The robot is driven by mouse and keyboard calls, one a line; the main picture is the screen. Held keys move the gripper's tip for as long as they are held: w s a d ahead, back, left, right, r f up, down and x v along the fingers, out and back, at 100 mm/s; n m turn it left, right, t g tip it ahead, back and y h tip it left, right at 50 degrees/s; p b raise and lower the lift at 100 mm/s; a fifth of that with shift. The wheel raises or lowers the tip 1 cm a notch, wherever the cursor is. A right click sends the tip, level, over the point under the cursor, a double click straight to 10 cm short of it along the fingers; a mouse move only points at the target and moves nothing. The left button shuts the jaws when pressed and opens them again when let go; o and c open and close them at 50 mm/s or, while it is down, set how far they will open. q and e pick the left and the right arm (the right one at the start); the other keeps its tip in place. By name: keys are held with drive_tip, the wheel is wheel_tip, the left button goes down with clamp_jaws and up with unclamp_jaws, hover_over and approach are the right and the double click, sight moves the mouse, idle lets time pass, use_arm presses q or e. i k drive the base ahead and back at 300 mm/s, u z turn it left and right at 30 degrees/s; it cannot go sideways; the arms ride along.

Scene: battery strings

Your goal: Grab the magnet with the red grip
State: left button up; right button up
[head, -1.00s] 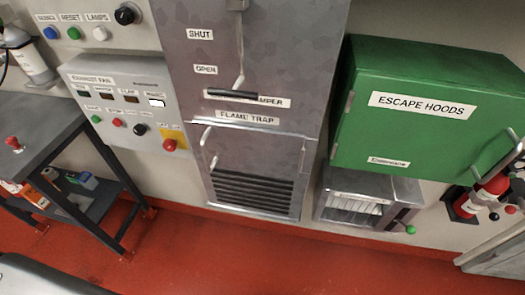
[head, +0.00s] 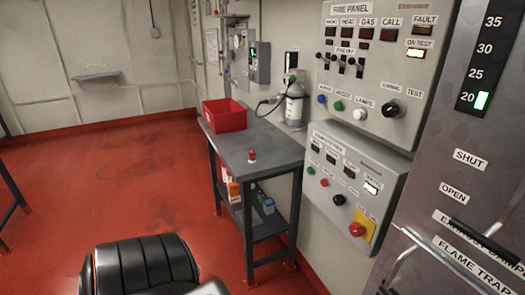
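A small object with a red grip (head: 252,156) stands on the dark grey top of a narrow table (head: 262,143), near the table's front part. It looks like the magnet, but its lower part is too small to make out. Nothing touches it. Neither of my grippers shows in the head view.
A red bin (head: 225,116) stands at the table's far end, and a grey canister (head: 295,107) stands by the wall. The lower shelf (head: 268,225) holds small boxes. Red floor lies open to the left.

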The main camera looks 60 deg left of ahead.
sight(252, 153)
drive_tip(key=u, duration=1.85)
